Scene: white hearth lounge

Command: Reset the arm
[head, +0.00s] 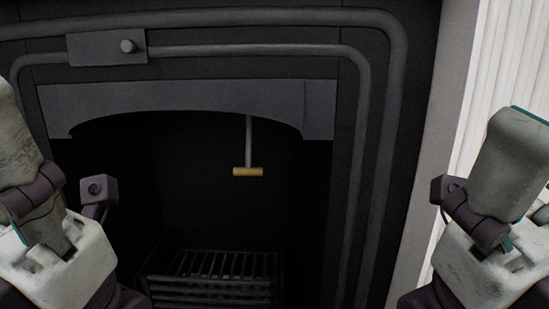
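My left arm (50,220) comes in at the left edge of the head view, and my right arm (495,215) at the right edge. Both are bent and raised in front of the fireplace, well apart from each other. I cannot make out the fingertips of either gripper, so I see no open or shut state. Neither arm visibly touches anything.
A dark fireplace (320,105) fills the middle. Inside its opening hangs a rod with a wooden handle (248,172). A black slatted grate (215,284) sits low inside. White fluted trim stands at right.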

